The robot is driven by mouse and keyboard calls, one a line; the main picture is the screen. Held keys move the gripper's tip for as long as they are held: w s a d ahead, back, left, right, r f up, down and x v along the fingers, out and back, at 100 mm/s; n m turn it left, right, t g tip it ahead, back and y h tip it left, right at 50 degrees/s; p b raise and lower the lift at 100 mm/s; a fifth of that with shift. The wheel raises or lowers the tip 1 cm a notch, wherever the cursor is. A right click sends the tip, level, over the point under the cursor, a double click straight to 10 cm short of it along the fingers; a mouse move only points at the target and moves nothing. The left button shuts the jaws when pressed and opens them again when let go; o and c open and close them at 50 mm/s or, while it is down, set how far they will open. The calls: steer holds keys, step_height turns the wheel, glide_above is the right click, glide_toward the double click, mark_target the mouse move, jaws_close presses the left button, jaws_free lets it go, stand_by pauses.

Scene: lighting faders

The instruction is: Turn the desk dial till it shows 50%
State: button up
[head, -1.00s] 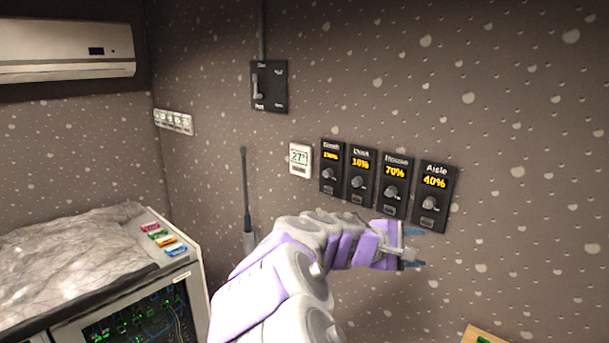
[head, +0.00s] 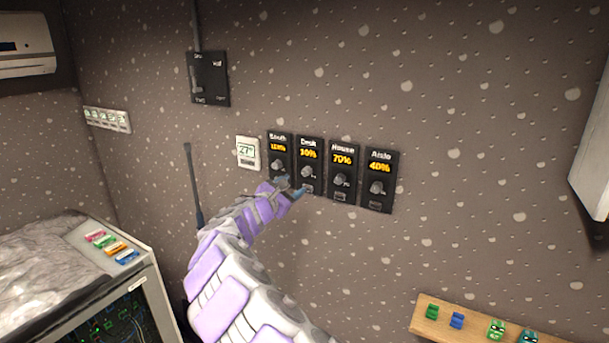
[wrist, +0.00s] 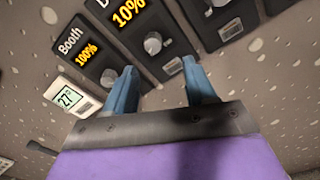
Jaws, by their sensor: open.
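The desk dial panel (head: 309,160) is a black plate on the wall, second from the left in a row, and its yellow display reads 10%. Its grey knob (head: 307,172) sits below the display; the wrist view also shows the knob (wrist: 153,43). My gripper (head: 291,187) is open and empty, in front of the lower part of the booth and desk panels. In the wrist view its two blue fingers (wrist: 164,88) are apart, below the desk knob, with the knob lying beyond the gap between them. I see no contact with the knob.
The booth panel (head: 279,148) is on the left, the house panel (head: 342,160) and aisle panel (head: 380,168) on the right. A thermostat (head: 247,152) is left of the row. A wooden shelf (head: 420,329) with small colored items is low at the right.

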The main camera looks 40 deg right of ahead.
mark_target(305, 173)
steer(key=x, duration=0.6)
steer(key=p+x, duration=0.1)
steer(key=x, duration=0.2)
steer(key=shift+w+d+r, duration=0.15)
steer(key=shift+r, duration=0.2)
steer(key=shift+w+a, duration=0.25)
steer(key=shift+a, duration=0.4)
steer(key=shift+a+r, duration=0.1)
steer(key=shift+a, duration=0.15)
steer(key=shift+s+a, duration=0.1)
steer(key=shift+c, duration=0.5)
steer(key=shift+r, duration=0.1)
steer(key=shift+c, duration=0.8)
steer(key=shift+d, duration=0.5)
steer(key=c, duration=0.4)
steer(key=shift+f, duration=0.25)
jaws_close()
